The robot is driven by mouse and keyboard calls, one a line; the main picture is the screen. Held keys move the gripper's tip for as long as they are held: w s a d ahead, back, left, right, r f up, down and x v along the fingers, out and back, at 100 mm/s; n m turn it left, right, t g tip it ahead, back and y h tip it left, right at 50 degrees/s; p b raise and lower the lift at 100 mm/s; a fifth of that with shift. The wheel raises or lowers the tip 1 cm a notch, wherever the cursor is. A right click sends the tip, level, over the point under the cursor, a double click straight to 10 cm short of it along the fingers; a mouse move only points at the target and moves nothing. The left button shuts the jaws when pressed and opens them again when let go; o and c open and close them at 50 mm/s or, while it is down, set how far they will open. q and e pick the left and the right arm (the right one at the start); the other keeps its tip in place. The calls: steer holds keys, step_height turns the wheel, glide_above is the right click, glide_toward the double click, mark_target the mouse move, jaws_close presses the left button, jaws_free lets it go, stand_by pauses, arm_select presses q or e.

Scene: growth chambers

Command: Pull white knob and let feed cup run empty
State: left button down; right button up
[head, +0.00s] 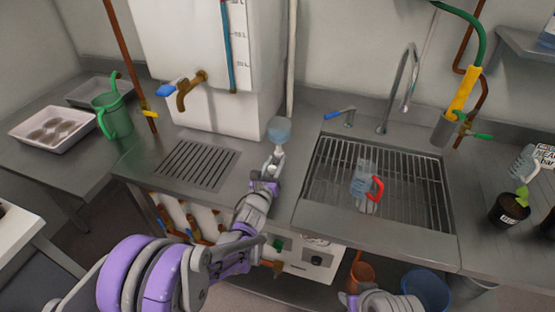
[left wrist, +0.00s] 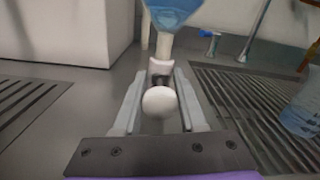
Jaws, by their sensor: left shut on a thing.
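The feed cup (head: 279,130) is a clear cup with blue liquid in it, standing at the back of the counter between the drain grate and the sink. Its lower part shows at the top of the left wrist view (left wrist: 172,14), narrowing to a pale stem. The white knob (left wrist: 160,101) is round and sits below the cup, between my left gripper's fingers. My left gripper (head: 275,160) is shut on the white knob; its fingers (left wrist: 157,92) lie on either side of it. Part of my right arm shows at the bottom of the head view, with its gripper not discernible.
A white tank (head: 205,45) with a brass tap (head: 190,88) stands behind the drain grate (head: 195,163). A green can (head: 112,115) stands left. A potted seedling (head: 510,208) is at right.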

arm_select(q)
steer(key=shift+c, duration=2.3)
jaws_free()
steer(key=shift+s, duration=0.1)
steer(key=b+v, duration=0.1)
steer(key=v, duration=1)
steer(key=shift+a+r, duration=0.1)
steer(key=s+a+n+y, duration=0.1)
steer(key=a+n, duration=0.1)
steer(key=n, duration=0.2)
steer(key=s+a+r+n+g+y, duration=0.1)
steer(key=a+n, duration=0.2)
steer(key=s+a+r+n+g+y+p, duration=0.1)
steer(key=a+n+y, duration=0.1)
steer(key=n, duration=0.2)
steer(key=shift+a+r+n, duration=0.1)
steer(key=shift+a+n, duration=0.2)
steer(key=s+a+f+n+g+p, duration=0.1)
steer(key=s+a+n+g, duration=0.1)
steer(key=s+n, duration=0.6)
steer(key=s+a+f+n+g+y+p, duration=0.1)
steer(key=s+n+g, duration=0.3)
steer(key=s+n, duration=0.4)
steer(key=s+a+f+n+g+p, duration=0.1)
steer(key=s+a+n+g, duration=0.2)
steer(key=s+n, duration=0.5)
steer(key=shift+s+n+g+y, duration=0.2)
steer(key=shift+n+g+y, duration=0.15)
steer(key=shift+n, duration=0.35)
steer(key=shift+a, duration=0.1)
